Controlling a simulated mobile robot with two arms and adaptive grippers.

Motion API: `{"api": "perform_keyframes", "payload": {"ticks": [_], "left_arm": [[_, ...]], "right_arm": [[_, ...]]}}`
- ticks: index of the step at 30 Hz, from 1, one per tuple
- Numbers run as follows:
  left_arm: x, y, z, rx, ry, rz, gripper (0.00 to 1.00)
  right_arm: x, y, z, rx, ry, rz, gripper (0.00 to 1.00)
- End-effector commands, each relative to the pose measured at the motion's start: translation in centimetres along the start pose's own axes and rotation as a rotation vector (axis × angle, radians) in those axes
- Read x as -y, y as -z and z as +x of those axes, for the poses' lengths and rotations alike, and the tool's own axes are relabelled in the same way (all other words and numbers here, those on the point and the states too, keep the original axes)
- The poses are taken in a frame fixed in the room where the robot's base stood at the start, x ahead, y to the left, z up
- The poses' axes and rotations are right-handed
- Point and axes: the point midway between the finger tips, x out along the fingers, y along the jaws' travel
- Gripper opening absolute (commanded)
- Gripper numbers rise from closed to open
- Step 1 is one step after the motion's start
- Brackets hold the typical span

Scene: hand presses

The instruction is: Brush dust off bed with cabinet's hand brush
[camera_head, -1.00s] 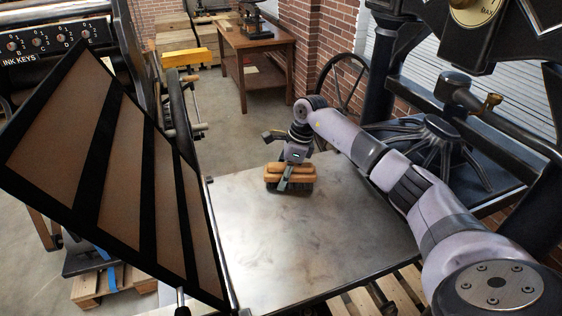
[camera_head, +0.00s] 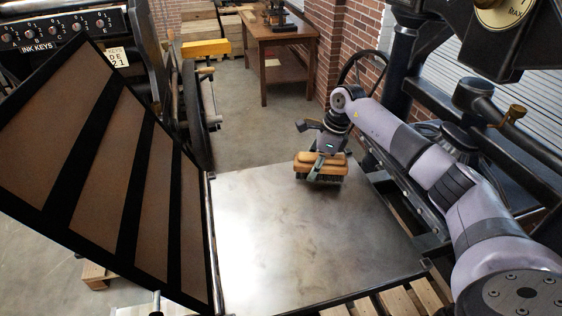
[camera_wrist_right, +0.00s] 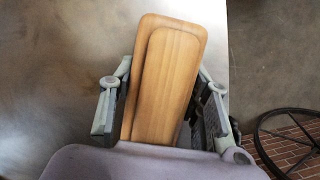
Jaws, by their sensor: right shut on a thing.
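The bed (camera_head: 290,250) is a flat grey metal plate with faint darker smudges on its surface. My right gripper (camera_head: 320,163) is shut on the wooden hand brush (camera_head: 308,158). The brush is held with its dark bristles down at the far right part of the bed; I cannot tell whether the bristles touch the metal. In the right wrist view the brush's wooden back (camera_wrist_right: 165,75) lies between the two fingers of my gripper (camera_wrist_right: 165,105), near the bed's edge. My left gripper is not in view.
A framed panel with tan panes (camera_head: 110,170) stands tilted along the bed's left side. A black press frame with a spoked wheel (camera_head: 365,68) stands on the right. A wooden table (camera_head: 280,40) stands at the back. The middle and front of the bed are clear.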

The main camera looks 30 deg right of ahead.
Motion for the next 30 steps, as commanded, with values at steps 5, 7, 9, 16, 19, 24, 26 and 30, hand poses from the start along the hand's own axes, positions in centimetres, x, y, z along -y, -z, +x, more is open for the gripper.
{"api": "perform_keyframes", "payload": {"ticks": [5, 7, 9, 16, 19, 24, 26, 30], "left_arm": [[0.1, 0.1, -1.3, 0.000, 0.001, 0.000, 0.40], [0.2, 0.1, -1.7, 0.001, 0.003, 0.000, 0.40], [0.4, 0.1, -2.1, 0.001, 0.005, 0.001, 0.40], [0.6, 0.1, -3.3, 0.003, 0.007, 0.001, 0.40], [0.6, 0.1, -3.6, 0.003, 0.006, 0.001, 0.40], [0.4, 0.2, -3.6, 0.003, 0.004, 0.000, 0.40], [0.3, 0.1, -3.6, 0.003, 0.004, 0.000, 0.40], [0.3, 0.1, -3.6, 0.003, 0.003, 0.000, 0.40]], "right_arm": [[-0.1, -0.4, -1.9, 0.001, 0.000, 0.001, 0.00], [-0.1, -0.5, -2.6, 0.002, 0.001, 0.002, 0.00], [-0.2, -0.6, -3.2, 0.002, 0.002, 0.003, 0.00], [-0.3, -0.8, -5.2, 0.002, 0.003, 0.007, 0.00], [-0.4, -0.9, -5.8, 0.002, 0.003, 0.008, 0.00], [-0.4, -0.9, -6.0, 0.002, 0.002, 0.008, 0.00], [-0.4, -0.9, -6.0, 0.002, 0.002, 0.008, 0.00], [-0.4, -0.9, -5.9, 0.002, 0.002, 0.008, 0.00]]}}
